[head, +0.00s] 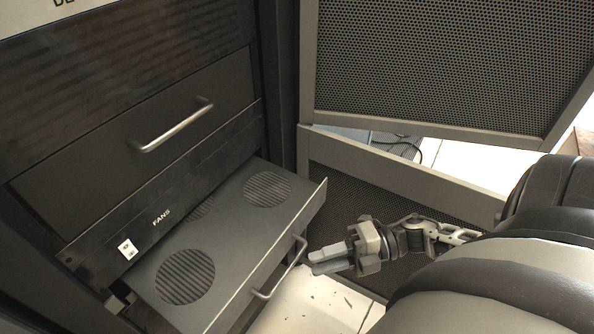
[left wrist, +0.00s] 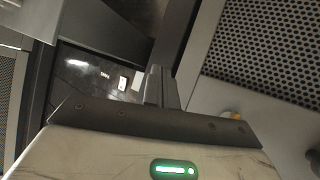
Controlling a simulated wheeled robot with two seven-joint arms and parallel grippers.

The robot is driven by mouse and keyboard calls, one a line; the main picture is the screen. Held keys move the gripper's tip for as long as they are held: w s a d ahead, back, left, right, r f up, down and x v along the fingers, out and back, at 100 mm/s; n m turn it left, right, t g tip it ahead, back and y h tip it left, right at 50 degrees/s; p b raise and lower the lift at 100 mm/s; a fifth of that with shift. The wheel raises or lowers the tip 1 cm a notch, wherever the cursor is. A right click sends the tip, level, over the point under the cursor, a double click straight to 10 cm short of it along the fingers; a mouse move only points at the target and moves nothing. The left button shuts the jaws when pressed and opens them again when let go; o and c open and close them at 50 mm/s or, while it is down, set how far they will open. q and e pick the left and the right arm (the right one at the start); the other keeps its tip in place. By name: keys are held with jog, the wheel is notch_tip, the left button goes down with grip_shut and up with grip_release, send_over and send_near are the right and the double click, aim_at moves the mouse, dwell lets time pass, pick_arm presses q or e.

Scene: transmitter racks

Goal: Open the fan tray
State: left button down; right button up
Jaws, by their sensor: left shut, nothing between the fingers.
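The fan tray (head: 235,225) is slid well out of the rack below the panel marked FANS (head: 160,217). Its top has round slotted grilles, and a metal bar handle (head: 280,270) is on its front. My right gripper (head: 312,262) is beside the right end of that handle, fingers pointing left. The fingers look close together, but I cannot tell whether they touch each other or the handle. My left gripper shows only in the left wrist view (left wrist: 157,85), shut and empty. Beyond it a dark panel with white labels (left wrist: 105,77) is visible.
A closed drawer with a bar handle (head: 178,127) is above the fan panel. Perforated door panels (head: 450,65) stand at the right, behind my right arm. Pale floor (head: 318,305) shows in front of the tray.

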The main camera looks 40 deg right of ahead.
jog(key=v, duration=0.8)
jog(key=shift+d, duration=0.1)
